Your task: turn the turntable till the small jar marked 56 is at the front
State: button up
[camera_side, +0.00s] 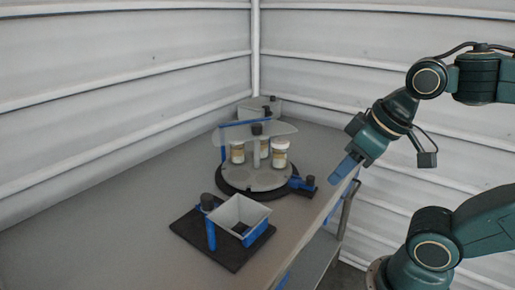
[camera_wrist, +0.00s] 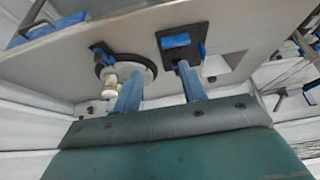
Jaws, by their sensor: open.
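The turntable (camera_side: 255,181) is a grey disc on a black base, standing toward the back of the table; it also shows in the wrist view (camera_wrist: 146,71). Small white jars with tan labels stand on it, one at the left (camera_side: 237,152) and one at the right (camera_side: 279,154), with part of another behind the centre post. The numbers on the labels are too small to read. A clear plate above the disc partly covers the jars. My gripper (camera_side: 341,180) is open and empty, to the right of the turntable and apart from it; its two blue fingers (camera_wrist: 158,90) show in the wrist view.
A grey square hopper (camera_side: 240,214) with blue supports stands on a black plate (camera_side: 190,229) in front of the turntable. A blue piece with a black knob (camera_side: 309,182) sticks out at the turntable's right. The table's left part is clear. Corrugated walls close the back.

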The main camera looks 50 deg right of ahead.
jog(key=shift+o, duration=0.6)
jog(key=w+d+r+g, duration=0.1)
jog(key=w+d+r, duration=0.35)
jog(key=w, duration=0.55)
jog(key=w+d+r+g, duration=0.25)
jog(key=w+r, duration=0.25)
jog(key=w, duration=0.5)
jog(key=shift+g, duration=0.95)
jog(key=w+d+f, duration=0.2)
jog(key=w+d, duration=0.2)
jog(key=w+d+f, duration=0.2)
jog(key=w+d, duration=0.2)
jog(key=w, duration=0.1)
jog(key=w+d+f, duration=0.2)
jog(key=w+d, duration=0.2)
jog(key=w, duration=0.1)
jog(key=shift+d+f, duration=0.2)
jog(key=shift+f, duration=0.2)
jog(key=shift+w+d+f, duration=0.35)
jog(key=shift+d+f, duration=0.05)
jog(key=shift+d, duration=0.05)
jog(key=shift+f, duration=0.1)
